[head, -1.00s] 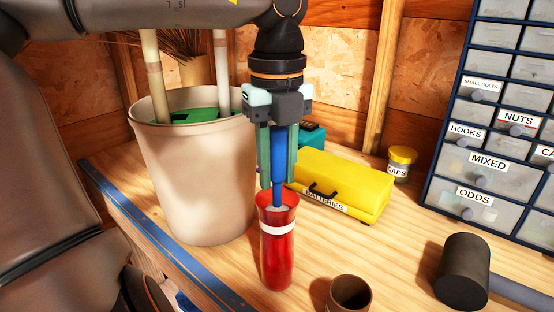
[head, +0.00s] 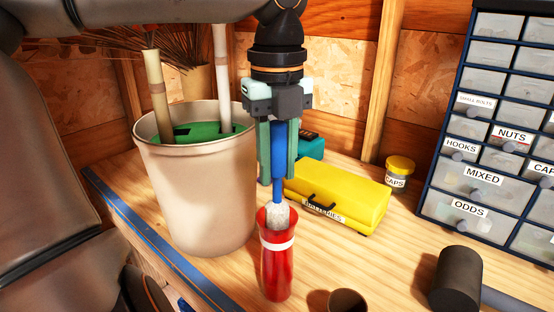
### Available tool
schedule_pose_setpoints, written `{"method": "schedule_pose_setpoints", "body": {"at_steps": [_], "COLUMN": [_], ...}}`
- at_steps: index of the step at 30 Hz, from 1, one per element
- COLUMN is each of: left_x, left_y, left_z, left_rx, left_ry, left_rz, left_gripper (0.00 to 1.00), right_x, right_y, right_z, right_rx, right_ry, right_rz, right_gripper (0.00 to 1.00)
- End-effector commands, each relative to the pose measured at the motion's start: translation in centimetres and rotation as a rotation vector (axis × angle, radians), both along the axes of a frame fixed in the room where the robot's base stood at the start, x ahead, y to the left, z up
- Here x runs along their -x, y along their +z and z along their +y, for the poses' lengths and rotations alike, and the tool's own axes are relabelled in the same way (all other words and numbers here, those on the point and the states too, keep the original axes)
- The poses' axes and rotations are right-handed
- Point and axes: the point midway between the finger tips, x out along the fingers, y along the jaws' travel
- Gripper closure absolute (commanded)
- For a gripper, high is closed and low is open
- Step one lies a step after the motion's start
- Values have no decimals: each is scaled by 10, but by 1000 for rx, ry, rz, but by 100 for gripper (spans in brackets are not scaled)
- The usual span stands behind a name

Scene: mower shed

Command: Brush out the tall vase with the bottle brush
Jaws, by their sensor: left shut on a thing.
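The tall vase (head: 277,268) is red with a white band and stands upright on the wooden bench. My left gripper (head: 278,172) is above it, pointing down, shut on the blue handle of the bottle brush (head: 279,150). The brush hangs upright. Its whitish bristle head (head: 278,214) shows at the vase mouth, with the upper part above the rim and the lower part hidden inside the vase. My right gripper is not in view.
A large beige bin (head: 195,195) with poles stands left of the vase. A yellow batteries box (head: 338,192) lies behind it to the right. A caps jar (head: 398,172), a labelled drawer cabinet (head: 480,190), a dark cylinder (head: 456,279) and a small brown cup (head: 347,301) are further right.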

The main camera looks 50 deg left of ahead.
Motion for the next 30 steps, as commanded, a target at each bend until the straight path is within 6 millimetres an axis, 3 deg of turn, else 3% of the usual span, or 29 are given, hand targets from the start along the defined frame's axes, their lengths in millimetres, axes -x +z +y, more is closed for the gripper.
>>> {"method": "schedule_pose_setpoints", "body": {"at_steps": [24, 30], "left_x": [0, 0], "left_y": [69, 72], "left_z": [0, 0], "left_rx": [-1, -1], "left_ry": [1, 0], "left_rz": [0, 0], "left_gripper": [100, 100], "right_x": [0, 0], "right_y": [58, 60], "right_z": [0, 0], "right_rx": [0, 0], "right_ry": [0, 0], "right_rz": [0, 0], "right_gripper": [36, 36]}}
